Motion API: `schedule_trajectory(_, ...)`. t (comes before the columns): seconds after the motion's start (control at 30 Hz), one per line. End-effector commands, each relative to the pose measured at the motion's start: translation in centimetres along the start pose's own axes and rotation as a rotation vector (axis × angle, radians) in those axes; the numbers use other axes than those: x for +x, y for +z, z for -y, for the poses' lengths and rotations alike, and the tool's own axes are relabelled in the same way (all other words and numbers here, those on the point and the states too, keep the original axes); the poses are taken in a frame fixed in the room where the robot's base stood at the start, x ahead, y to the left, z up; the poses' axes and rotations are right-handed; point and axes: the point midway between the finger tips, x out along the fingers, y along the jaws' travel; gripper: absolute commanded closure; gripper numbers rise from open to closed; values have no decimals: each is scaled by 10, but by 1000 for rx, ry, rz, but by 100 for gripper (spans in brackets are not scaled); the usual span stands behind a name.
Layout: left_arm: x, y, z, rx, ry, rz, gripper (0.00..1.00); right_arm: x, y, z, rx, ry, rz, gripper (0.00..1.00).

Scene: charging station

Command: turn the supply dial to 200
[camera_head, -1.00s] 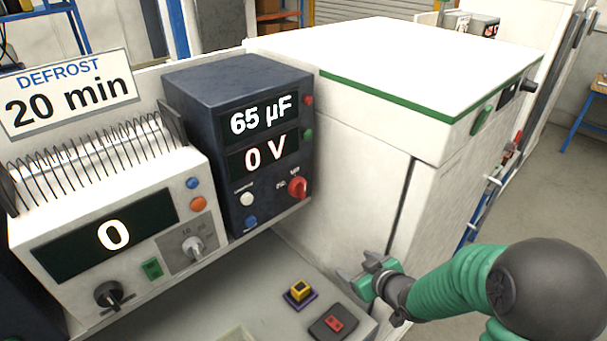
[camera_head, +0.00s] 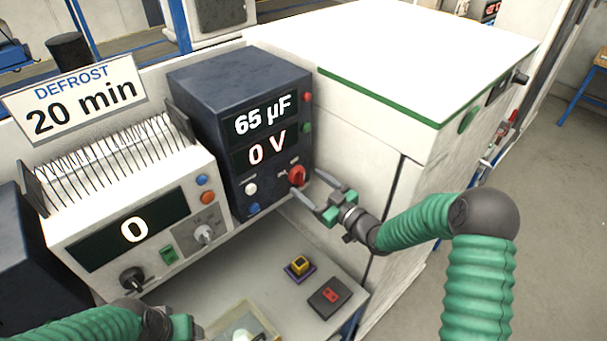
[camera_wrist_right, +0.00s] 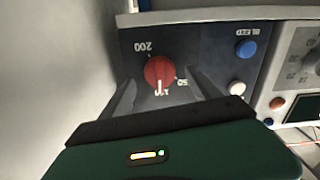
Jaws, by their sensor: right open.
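The supply dial is a red knob (camera_head: 297,175) low on the right of the dark blue box (camera_head: 240,120), whose displays read 65 µF and 0 V. In the right wrist view the dial (camera_wrist_right: 159,72) shows upside down, with marks 200 and 50 beside it; its white pointer faces a third, partly hidden mark, away from 200. My right gripper (camera_head: 308,187) is open in front of the dial, its fingers on either side of the knob; contact cannot be told. My left gripper (camera_head: 185,325) is at the lower left edge, its fingers unclear.
A white unit (camera_head: 115,205) with a display reading 0 stands to the left, under a DEFROST 20 min sign (camera_head: 75,97). A white cabinet (camera_head: 360,130) stands close on the right. A yellow button (camera_head: 299,265) and a dark box with a red switch (camera_head: 329,297) are on the bench.

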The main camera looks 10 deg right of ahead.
Motion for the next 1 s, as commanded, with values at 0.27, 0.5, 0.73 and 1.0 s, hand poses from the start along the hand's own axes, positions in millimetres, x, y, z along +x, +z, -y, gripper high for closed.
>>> schedule_trajectory(0.27,-10,-2,0,0,0,0,33,29,0,0,0,0,2,29)
schedule_trajectory(0.5,-9,-2,0,0,0,0,33,29,1,0,0,0,1,32)
schedule_trajectory(0.73,-9,-2,0,0,0,0,33,29,1,0,0,0,1,63)
schedule_trajectory(1.0,-9,-2,0,0,0,0,33,29,1,0,0,0,2,91)
